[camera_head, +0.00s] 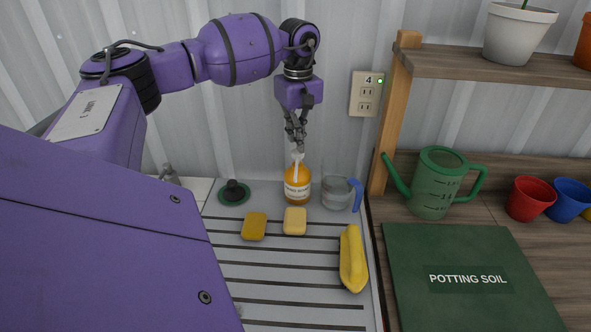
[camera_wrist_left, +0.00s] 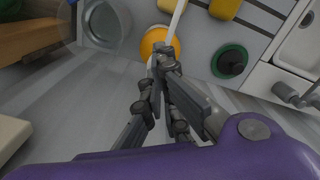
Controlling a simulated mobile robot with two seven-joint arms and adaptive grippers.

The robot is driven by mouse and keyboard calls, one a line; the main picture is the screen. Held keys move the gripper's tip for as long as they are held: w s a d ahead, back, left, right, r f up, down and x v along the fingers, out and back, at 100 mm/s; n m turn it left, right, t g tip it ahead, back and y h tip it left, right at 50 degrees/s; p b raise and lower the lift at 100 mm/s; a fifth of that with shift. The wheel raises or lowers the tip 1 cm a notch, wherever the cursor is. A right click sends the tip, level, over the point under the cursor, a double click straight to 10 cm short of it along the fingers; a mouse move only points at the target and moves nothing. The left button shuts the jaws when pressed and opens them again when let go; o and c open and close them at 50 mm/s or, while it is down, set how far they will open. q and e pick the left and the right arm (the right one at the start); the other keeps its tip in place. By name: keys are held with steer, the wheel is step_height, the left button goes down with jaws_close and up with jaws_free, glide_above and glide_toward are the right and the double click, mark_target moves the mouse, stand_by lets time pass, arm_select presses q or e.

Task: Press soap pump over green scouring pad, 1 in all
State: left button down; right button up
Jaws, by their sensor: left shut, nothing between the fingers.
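The soap pump (camera_head: 297,186) is an upright orange bottle with a label and a white pump top, standing at the back of the ribbed counter. My left gripper (camera_head: 300,148) points down directly above it, fingers shut and empty, close to the pump top; I cannot tell whether they touch. In the left wrist view the orange bottle (camera_wrist_left: 158,42) is partly hidden behind the shut fingers (camera_wrist_left: 160,62). A round green disc with a black knob (camera_head: 234,192) lies left of the bottle; I cannot tell whether it is the scouring pad. My right gripper is not in view.
Two yellow sponges (camera_head: 254,226) (camera_head: 295,221) lie in front of the bottle. A clear cup with a blue handle (camera_head: 337,193) stands just right of it. A wooden post (camera_head: 390,120) and a green watering can (camera_head: 435,183) are farther right.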

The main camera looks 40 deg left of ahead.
arm_select(q)
steer(key=shift+r, duration=0.1)
step_height(320, 180, up, 6)
steer(key=shift+f+p, duration=0.1)
steer(key=shift+p, duration=0.6)
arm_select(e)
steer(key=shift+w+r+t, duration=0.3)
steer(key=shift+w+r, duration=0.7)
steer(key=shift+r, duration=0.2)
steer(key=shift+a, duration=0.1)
